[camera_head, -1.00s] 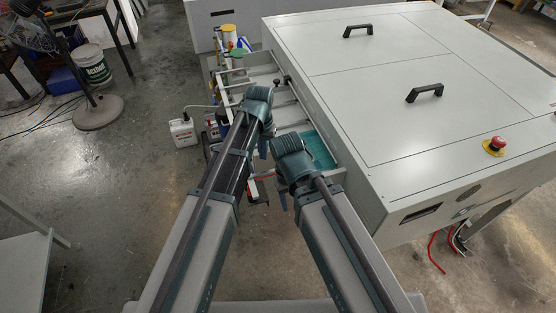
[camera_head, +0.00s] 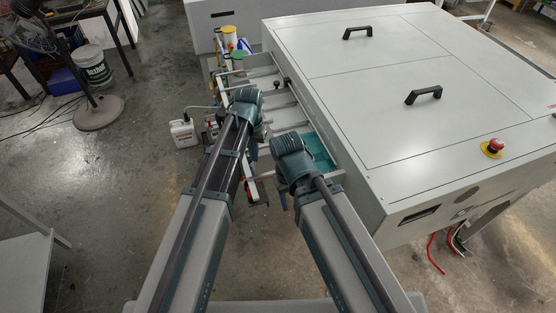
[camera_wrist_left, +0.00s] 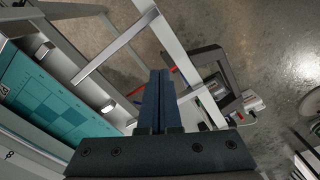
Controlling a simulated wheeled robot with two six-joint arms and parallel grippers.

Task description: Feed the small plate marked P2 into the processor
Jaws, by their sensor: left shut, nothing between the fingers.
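A teal plate (camera_head: 320,150) with a lighter checked pattern lies flat on the feed side of the grey processor (camera_head: 430,110). In the left wrist view the teal plate (camera_wrist_left: 62,98) is at the left, partly cut off; I cannot read a P2 mark on it. My left gripper (camera_wrist_left: 160,85) is shut and empty, pointing down, to the side of the plate and apart from it. In the head view the left gripper (camera_head: 253,150) hangs below its wrist, left of the plate. My right gripper (camera_head: 283,200) is mostly hidden by its own wrist, near the plate's front.
Open rails and bars (camera_head: 275,88) form the feed frame beside the processor. A white jug (camera_head: 184,133) stands on the floor at the left. A red emergency button (camera_head: 495,146) sits on the processor's top.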

